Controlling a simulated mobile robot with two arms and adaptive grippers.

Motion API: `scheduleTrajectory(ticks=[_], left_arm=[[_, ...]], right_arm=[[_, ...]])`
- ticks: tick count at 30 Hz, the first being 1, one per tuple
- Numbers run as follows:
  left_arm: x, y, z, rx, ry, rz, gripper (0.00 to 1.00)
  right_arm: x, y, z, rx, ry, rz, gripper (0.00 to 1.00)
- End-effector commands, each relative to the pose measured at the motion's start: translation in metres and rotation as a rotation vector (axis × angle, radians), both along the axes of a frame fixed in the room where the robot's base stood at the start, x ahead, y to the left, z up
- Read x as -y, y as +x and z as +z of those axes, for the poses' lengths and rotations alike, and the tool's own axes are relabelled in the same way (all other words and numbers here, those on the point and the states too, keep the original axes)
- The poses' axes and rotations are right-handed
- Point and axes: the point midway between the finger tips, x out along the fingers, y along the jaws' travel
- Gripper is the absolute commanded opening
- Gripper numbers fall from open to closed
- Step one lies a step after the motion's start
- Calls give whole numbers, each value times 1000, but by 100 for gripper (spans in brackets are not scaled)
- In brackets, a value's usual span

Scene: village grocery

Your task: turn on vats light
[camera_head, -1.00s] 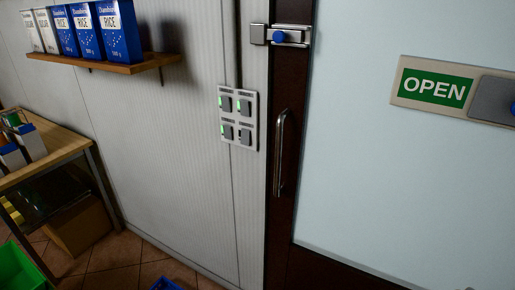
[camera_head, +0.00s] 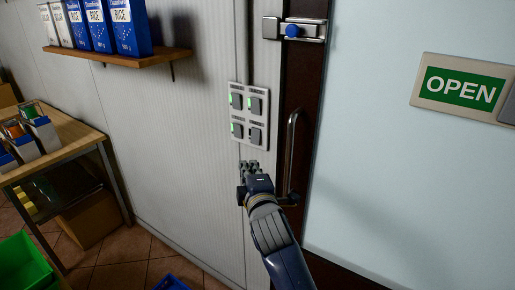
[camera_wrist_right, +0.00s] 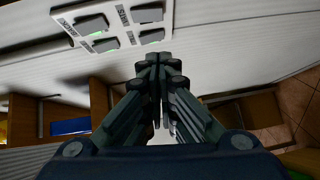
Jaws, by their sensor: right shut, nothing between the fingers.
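A pale switch panel (camera_head: 249,117) with several dark rocker switches and small green lights is fixed on the ribbed wall, left of the door. In the wrist view the same panel (camera_wrist_right: 112,24) shows upside down at the top, with small labels above the rockers that are hard to read. My right gripper (camera_head: 250,169) is just below the panel, its fingers shut together and empty. In the wrist view its fingertips (camera_wrist_right: 160,64) sit below the panel, apart from the switches. My left gripper is not in view.
A dark-framed door with a vertical handle (camera_head: 292,148) and a latch (camera_head: 298,30) stands right of the panel. An OPEN sign (camera_head: 462,88) hangs on its pane. A shelf (camera_head: 120,58) of rice boxes is upper left. A wooden table (camera_head: 62,140) stands left.

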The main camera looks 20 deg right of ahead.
Motion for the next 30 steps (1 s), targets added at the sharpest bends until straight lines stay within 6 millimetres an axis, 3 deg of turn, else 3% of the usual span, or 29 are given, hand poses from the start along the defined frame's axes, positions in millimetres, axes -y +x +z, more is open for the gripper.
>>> scheduleTrajectory(ticks=[8,13,30], left_arm=[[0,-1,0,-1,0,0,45],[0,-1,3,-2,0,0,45],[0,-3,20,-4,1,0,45]], right_arm=[[0,1,-1,-1,1,0,0],[1,11,-1,-3,2,0,0],[11,101,-8,-3,3,1,0]])
